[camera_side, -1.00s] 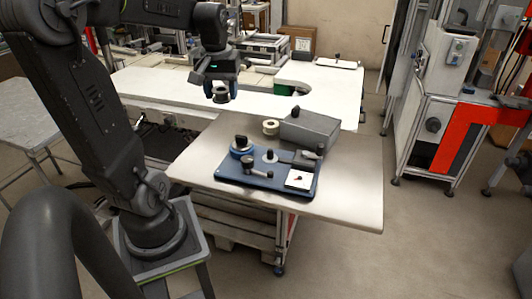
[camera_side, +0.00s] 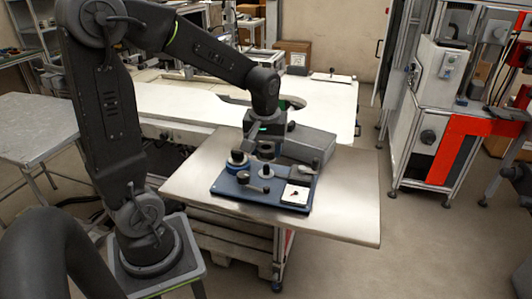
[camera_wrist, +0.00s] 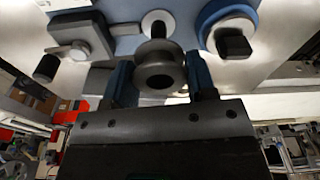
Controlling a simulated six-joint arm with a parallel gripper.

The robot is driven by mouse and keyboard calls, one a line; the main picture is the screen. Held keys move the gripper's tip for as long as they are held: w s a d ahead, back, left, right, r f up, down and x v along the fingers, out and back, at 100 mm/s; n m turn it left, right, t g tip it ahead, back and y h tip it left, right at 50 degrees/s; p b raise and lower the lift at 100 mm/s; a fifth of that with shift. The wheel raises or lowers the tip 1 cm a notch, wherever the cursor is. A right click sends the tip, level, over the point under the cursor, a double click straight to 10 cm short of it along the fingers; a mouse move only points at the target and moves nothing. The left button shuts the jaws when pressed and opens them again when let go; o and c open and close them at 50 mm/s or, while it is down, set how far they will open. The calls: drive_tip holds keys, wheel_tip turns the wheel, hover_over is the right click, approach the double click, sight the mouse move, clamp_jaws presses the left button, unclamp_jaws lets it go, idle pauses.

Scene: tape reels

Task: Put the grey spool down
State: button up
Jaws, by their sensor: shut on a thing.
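My gripper (camera_side: 266,151) is shut on the grey spool (camera_wrist: 160,75). In the wrist view the spool sits between the two blue fingers, its round hollow end facing the camera. The blue base plate (camera_side: 228,188) lies on the table. A pale disc with a dark upright peg (camera_wrist: 158,22) shows just beyond the spool in the wrist view. In the side view the gripper hangs above that disc (camera_side: 266,171). The spool is mostly hidden there, and I cannot tell whether it touches the peg.
A blue reel with a black knob (camera_side: 237,160) stands left of the disc. A crank arm (camera_side: 253,187) and a white square pad (camera_side: 296,195) are in front. A grey box (camera_side: 311,148) stands behind at right. The table's right side (camera_side: 350,200) is clear.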

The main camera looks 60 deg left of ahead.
drive_tip(key=shift+f, duration=0.85)
drive_tip(key=shift+f, duration=0.35)
drive_tip(key=shift+f, duration=0.25)
drive_tip(key=o, duration=0.9)
